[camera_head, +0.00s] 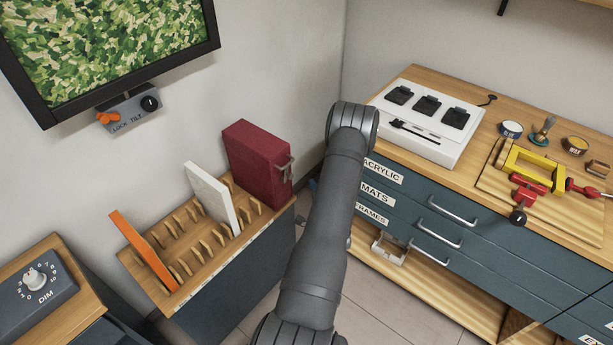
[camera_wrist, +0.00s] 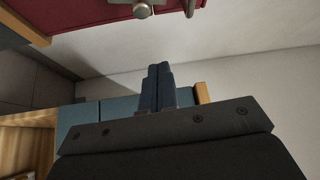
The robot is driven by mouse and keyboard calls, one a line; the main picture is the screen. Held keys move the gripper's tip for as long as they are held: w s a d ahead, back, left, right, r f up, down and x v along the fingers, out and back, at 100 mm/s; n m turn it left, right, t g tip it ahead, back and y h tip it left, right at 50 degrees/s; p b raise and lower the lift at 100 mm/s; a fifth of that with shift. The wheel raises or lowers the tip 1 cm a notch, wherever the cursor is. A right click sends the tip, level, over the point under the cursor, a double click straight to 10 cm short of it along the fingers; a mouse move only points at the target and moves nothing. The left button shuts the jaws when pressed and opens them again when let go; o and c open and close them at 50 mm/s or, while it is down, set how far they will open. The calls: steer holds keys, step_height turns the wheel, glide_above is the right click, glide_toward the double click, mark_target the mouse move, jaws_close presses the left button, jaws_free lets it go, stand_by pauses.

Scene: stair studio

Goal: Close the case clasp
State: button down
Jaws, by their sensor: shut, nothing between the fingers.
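The dark red case (camera_head: 258,165) stands upright at the far end of the slotted wooden rack. Its metal clasp (camera_head: 285,168) is on the right-hand face; whether the clasp is open or shut is too small to tell. In the wrist view, the red case (camera_wrist: 85,14) runs along the top edge, with part of the metal clasp (camera_wrist: 142,9) cut off by the frame. My gripper (camera_wrist: 159,68) is shut and empty, its fingertips pointing towards the case and apart from it. In the head view, my arm hides the gripper.
The wooden rack (camera_head: 165,294) also holds a white panel (camera_head: 208,195) and an orange panel (camera_head: 143,250). The blue drawer cabinet (camera_head: 480,262) stands to the right, with a white device (camera_head: 425,150) and tools on top. A wall screen (camera_head: 110,50) hangs upper left.

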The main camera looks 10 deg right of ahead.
steer(key=shift+f+v, duration=0.25)
steer(key=shift+v, duration=0.95)
steer(key=shift+w, duration=0.1)
steer(key=a+r+x, duration=0.1)
steer(key=r+x, duration=0.1)
steer(key=x, duration=0.7)
steer(key=d+f+m+g, duration=0.3)
steer(key=f+m+g, duration=0.1)
steer(key=f+m, duration=0.2)
steer(key=shift+f, duration=0.45)
steer(key=shift+w, duration=0.1)
